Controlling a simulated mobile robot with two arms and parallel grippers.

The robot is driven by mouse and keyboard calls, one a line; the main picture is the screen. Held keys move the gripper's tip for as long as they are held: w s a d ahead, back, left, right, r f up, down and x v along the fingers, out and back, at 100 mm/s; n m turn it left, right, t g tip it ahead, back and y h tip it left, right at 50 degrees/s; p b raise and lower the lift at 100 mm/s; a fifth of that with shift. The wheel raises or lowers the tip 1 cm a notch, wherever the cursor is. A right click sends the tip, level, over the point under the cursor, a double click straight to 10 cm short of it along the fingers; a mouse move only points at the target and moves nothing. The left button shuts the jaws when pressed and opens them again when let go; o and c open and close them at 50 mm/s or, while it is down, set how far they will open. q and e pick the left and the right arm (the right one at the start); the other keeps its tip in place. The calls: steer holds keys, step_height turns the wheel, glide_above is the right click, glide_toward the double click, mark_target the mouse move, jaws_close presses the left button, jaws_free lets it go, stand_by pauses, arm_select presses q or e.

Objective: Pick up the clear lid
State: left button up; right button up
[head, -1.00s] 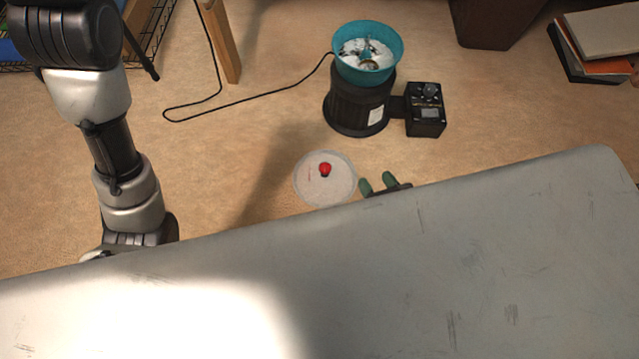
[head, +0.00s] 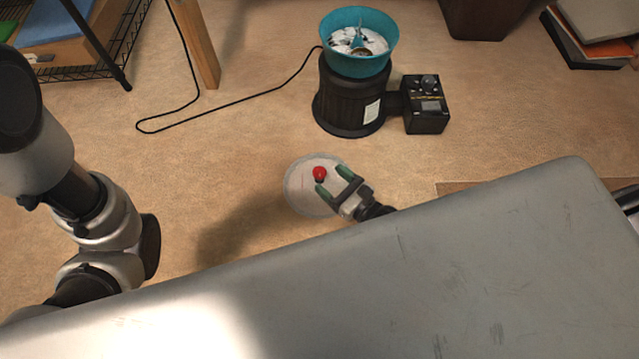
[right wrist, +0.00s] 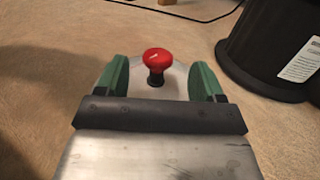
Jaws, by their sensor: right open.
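The clear lid (head: 300,191) lies flat on the tan floor, a see-through disc with a red knob (head: 319,173) on a dark stem. In the right wrist view the red knob (right wrist: 158,60) stands between and a little beyond my green fingertips. My right gripper (head: 333,181) is open, with its fingers over the lid on either side of the knob. The right gripper also shows in the right wrist view (right wrist: 160,80), and nothing is held. Part of the lid (right wrist: 174,80) is hidden behind the fingers there. My left gripper is out of view.
A black machine (head: 349,100) with a teal bowl (head: 359,62) and a control box (head: 426,105) stands behind the lid. A black cord (head: 228,108) runs left from it. A wooden leg (head: 196,45) and wire rack (head: 125,40) are at back left. Books (head: 590,35) lie at back right.

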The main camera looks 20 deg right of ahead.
mark_target(320, 171)
steer(key=x, duration=0.1)
steer(key=b+x, duration=0.1)
steer(key=x, duration=0.1)
steer(key=shift+w+a+f+b, duration=0.25)
steer(key=shift+w+a+b, duration=0.05)
steer(key=shift+b, duration=0.1)
steer(key=shift+w+a+r, duration=0.1)
steer(key=shift+w, duration=0.15)
steer(key=shift+c, duration=0.3)
jaws_close()
